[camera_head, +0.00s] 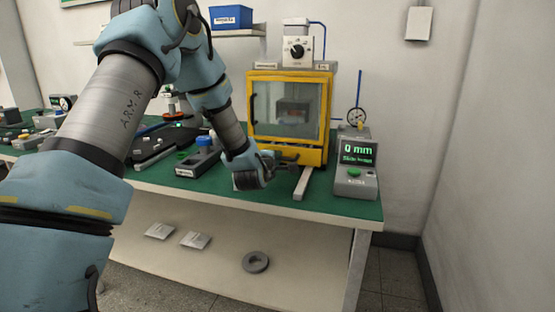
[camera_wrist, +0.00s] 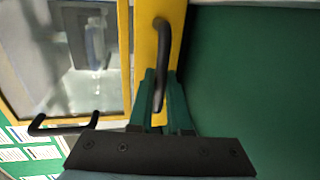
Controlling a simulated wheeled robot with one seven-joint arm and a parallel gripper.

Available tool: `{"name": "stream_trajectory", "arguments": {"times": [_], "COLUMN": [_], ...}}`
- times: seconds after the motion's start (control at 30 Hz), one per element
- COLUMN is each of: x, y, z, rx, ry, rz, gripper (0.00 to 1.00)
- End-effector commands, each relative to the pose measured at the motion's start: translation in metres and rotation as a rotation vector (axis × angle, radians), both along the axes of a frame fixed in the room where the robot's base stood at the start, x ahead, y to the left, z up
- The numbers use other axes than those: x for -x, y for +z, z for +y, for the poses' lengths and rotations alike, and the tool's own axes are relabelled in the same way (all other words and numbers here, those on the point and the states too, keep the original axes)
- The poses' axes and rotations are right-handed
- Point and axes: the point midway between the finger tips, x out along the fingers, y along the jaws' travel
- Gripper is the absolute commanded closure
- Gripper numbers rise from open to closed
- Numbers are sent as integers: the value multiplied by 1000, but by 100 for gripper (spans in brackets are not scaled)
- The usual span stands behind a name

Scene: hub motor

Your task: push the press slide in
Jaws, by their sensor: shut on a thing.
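The press (camera_head: 290,110) is a yellow-framed cabinet with a clear front door, standing on the green bench top. A dark curved handle (camera_wrist: 161,40) sticks out from its yellow lower front strip, seen at the top middle of the wrist view. My gripper (camera_wrist: 160,98) has its green fingers on either side of this handle and is shut on it. In the head view my gripper (camera_head: 276,163) is low at the front of the press, and the wrist hides part of the handle. Whether this handle belongs to the slide, and the slide's own position, I cannot tell.
A grey bar (camera_head: 304,183) lies on the bench just right of my gripper. A grey gauge box (camera_head: 356,170) reading 0 mm stands farther right. A grey block with a blue knob (camera_head: 200,160) is to the left. The door handle (camera_wrist: 62,124) shows in the wrist view.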

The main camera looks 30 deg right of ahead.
Motion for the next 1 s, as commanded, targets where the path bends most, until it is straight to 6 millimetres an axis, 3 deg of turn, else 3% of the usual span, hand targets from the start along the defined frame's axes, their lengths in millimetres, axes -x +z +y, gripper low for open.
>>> {"name": "stream_trajectory", "arguments": {"times": [0.77, 1.0], "x": [0, -23], "y": [-1, -3], "z": [0, -20], "rx": [-1, 1], "ry": [0, 1], "rz": [1, -2], "gripper": [100, 100]}}
